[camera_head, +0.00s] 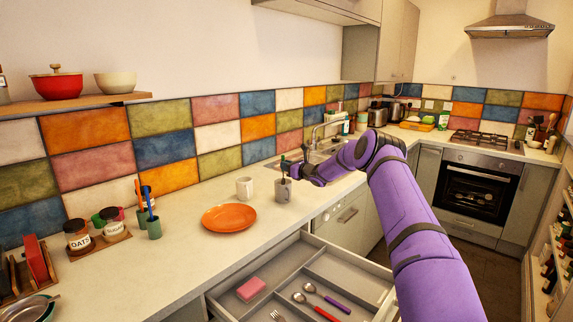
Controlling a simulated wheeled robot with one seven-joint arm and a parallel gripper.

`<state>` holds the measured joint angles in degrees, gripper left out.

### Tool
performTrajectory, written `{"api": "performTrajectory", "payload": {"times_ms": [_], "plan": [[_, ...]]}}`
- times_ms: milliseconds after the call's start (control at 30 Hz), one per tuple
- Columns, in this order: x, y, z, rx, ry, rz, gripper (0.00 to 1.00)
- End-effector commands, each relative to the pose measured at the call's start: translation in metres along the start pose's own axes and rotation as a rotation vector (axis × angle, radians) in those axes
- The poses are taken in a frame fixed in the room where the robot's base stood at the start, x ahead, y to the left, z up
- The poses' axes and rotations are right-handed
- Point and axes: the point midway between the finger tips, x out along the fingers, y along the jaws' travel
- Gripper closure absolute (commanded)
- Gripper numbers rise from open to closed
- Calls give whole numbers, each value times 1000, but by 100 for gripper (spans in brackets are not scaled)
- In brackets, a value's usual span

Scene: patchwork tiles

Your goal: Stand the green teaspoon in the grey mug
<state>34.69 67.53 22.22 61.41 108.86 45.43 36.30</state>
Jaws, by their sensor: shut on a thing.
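The grey mug (283,191) stands upright on the worktop, right of the orange plate. My gripper (285,169) is just above the mug's mouth, reaching in from the right. It is shut on the green teaspoon (284,159), whose small green end shows at the jaws. The spoon's lower part is hidden by the jaws and the mug, so I cannot tell how far it is inside the mug or whether it touches it.
A white mug (244,187) stands close left of the grey mug, behind the orange plate (229,218). An open drawer (330,262) below holds a pink sponge (251,288), a purple-handled spoon (327,297) and a red-handled spoon (313,306). The sink (318,155) lies behind my gripper.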

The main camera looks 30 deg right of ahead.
Motion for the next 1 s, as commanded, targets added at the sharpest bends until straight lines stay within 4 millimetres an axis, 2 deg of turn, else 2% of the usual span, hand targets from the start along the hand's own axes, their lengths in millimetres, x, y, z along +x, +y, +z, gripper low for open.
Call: {"api": "performTrajectory", "payload": {"times_ms": [433, 467, 567, 767, 867, 1000], "plan": [[0, 0, -3, 0, 0, 0, 100], [0, 0, -3, 0, 0, 0, 77], [0, 0, -3, 0, 0, 0, 54], [0, 0, -3, 0, 0, 0, 54], [0, 0, -3, 0, 0, 0, 31], [0, 0, -3, 0, 0, 0, 29]]}}
